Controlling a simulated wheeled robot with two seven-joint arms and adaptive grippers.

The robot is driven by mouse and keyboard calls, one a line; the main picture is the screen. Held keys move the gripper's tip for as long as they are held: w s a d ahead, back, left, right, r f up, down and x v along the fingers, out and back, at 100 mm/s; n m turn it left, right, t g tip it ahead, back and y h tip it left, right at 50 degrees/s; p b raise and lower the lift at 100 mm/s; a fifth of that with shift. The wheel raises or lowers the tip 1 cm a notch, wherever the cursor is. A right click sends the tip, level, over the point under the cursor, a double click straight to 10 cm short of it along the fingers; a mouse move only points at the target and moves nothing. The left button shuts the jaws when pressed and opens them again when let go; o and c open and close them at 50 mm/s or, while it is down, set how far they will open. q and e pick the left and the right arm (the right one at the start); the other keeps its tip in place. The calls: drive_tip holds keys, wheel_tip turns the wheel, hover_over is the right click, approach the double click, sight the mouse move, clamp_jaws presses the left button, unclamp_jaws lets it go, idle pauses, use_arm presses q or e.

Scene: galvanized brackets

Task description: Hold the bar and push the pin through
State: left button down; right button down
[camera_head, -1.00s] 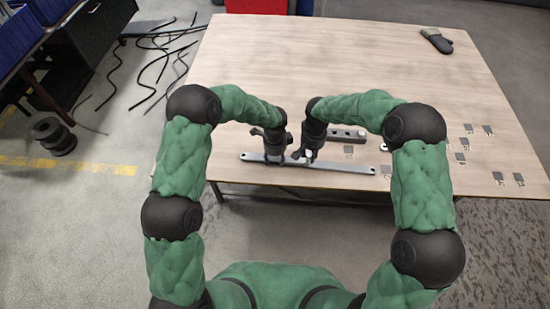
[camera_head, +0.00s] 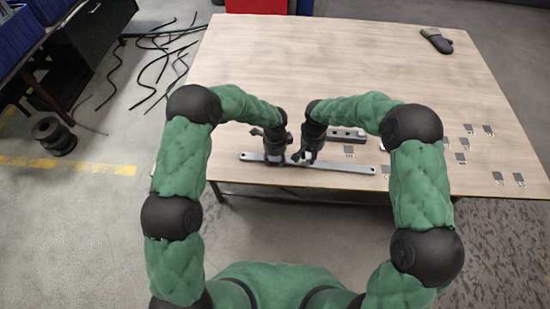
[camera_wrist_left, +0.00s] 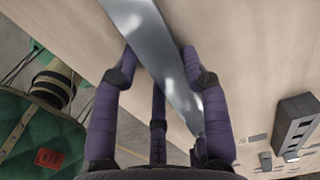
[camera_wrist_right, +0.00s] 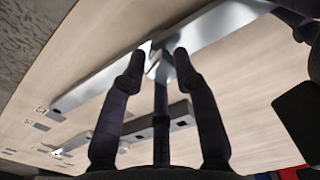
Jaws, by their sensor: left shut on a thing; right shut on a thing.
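The long flat grey metal bar (camera_head: 340,167) lies along the table's near edge. My left gripper (camera_head: 273,160) is shut on it left of its middle. In the left wrist view the bar (camera_wrist_left: 150,40) runs between my left fingers. My right gripper (camera_head: 302,158) is at the bar just right of the left one, pointing down. In the right wrist view its fingertips (camera_wrist_right: 158,58) are shut on a small shiny metal piece, seemingly the pin (camera_wrist_right: 154,68), right at the bar (camera_wrist_right: 85,92). The hole and how deep the pin sits are hidden.
A dark metal block with holes (camera_head: 347,134) lies behind the bar, also seen in the left wrist view (camera_wrist_left: 297,125). Several small plates (camera_head: 498,177) lie at the table's right. A dark glove (camera_head: 437,40) is at the far right. The table's (camera_head: 320,60) far middle is clear.

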drive_tip(key=shift+f, duration=0.55)
drive_tip(key=c, duration=0.9)
unclamp_jaws()
drive_tip(key=shift+o, duration=0.2)
drive_tip(key=shift+r, duration=0.1)
drive_tip(key=shift+r, duration=2.9)
use_arm(q)
drive_tip(key=c, duration=0.6)
unclamp_jaws()
drive_tip(key=shift+o, duration=0.2)
